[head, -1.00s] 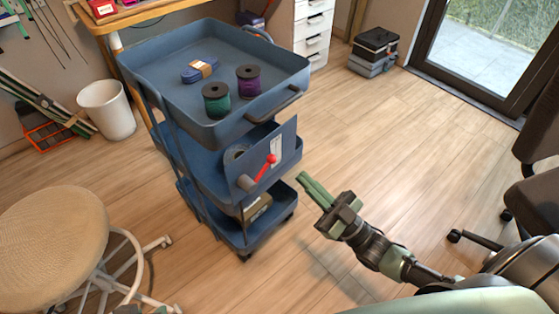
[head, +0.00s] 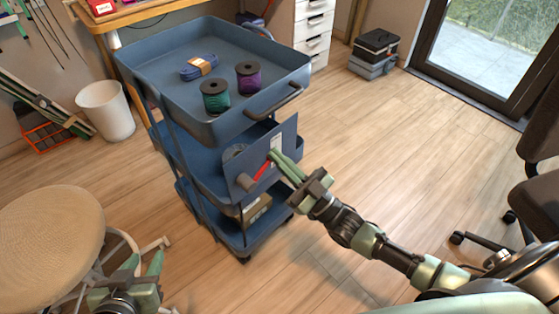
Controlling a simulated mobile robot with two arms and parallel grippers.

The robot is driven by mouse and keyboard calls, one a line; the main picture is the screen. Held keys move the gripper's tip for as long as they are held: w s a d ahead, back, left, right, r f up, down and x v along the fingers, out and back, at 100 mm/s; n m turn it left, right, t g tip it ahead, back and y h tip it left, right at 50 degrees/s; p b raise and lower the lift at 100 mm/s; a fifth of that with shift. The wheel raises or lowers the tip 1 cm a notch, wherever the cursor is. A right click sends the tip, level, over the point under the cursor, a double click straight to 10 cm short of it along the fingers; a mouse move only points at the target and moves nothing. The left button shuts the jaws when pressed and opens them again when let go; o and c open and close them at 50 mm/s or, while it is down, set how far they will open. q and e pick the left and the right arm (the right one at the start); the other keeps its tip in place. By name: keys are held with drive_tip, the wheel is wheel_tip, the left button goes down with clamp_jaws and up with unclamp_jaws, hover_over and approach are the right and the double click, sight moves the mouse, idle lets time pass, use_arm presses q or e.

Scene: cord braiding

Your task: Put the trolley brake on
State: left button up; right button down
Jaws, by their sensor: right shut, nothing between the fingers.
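The blue trolley (head: 215,128) stands in the middle of the view with three trays. A blue panel on its front side carries the red brake lever (head: 262,171), which slants up to the right from a grey pivot. My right gripper (head: 273,155) is shut and empty, its green fingertips at the upper end of the lever. The fingers hide the lever's red knob, and I cannot tell whether they touch it. A pale plate (head: 277,143) on the panel is partly covered. My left gripper (head: 146,262) is open and empty at the bottom left, beside the stool.
The top tray holds a green spool (head: 215,97), a purple spool (head: 248,77) and a blue cord bundle (head: 199,67). A round stool (head: 50,240) is at left, a white bin (head: 106,110) behind it. An office chair (head: 535,200) is at right. Floor right of the trolley is clear.

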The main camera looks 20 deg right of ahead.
use_arm(q)
drive_tip(key=shift+w+r, duration=0.15)
drive_tip(key=shift+r, duration=0.05)
use_arm(e)
drive_tip(key=shift+f, duration=0.15)
